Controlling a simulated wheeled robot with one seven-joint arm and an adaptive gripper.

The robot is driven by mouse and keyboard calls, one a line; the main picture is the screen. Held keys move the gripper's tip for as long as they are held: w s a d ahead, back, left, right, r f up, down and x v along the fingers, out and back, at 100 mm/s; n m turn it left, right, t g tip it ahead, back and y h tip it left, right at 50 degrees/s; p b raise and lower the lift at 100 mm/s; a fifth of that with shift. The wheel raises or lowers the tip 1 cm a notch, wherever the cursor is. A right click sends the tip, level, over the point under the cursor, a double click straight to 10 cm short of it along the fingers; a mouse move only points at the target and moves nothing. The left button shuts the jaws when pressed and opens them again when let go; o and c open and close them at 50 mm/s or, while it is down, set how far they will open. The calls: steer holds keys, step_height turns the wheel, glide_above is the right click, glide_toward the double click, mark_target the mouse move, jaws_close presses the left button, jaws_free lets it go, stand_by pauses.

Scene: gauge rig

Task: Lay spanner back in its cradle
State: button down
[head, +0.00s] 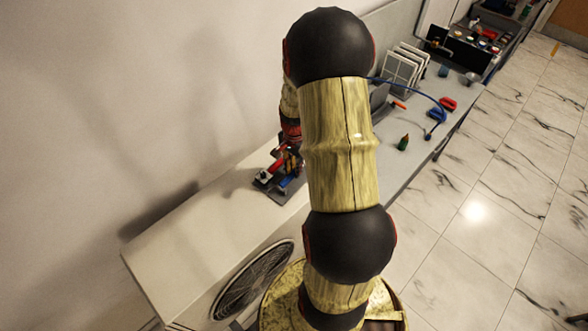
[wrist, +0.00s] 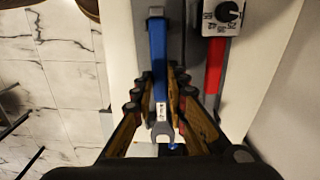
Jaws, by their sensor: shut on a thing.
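The spanner (wrist: 158,62) has a blue handle and a silver open-ended head, which points to the bottom of the wrist view. My gripper (wrist: 159,90) is shut on it, with fingers on both sides of the handle near the head. In the head view the blue of the spanner (head: 289,183) shows low over a dark plate (head: 285,196), beside my gripper (head: 291,160). A grey bracket-like piece (wrist: 156,12) is at the handle's far end; I cannot tell whether it belongs to the cradle or whether the spanner touches it.
A red-handled tool (wrist: 214,75) with a white dial box (wrist: 222,14) lies close to the right of the spanner. A white cabinet top (head: 185,240) is clear at the left. A white rack (head: 404,68) and a green bottle (head: 403,143) stand farther along the bench.

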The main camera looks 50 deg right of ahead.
steer(key=shift+f+b, duration=0.45)
steer(key=shift+f, duration=0.25)
steer(key=c, duration=1.7)
jaws_free()
step_height(320, 180, up, 12)
steer(key=shift+r, duration=0.1)
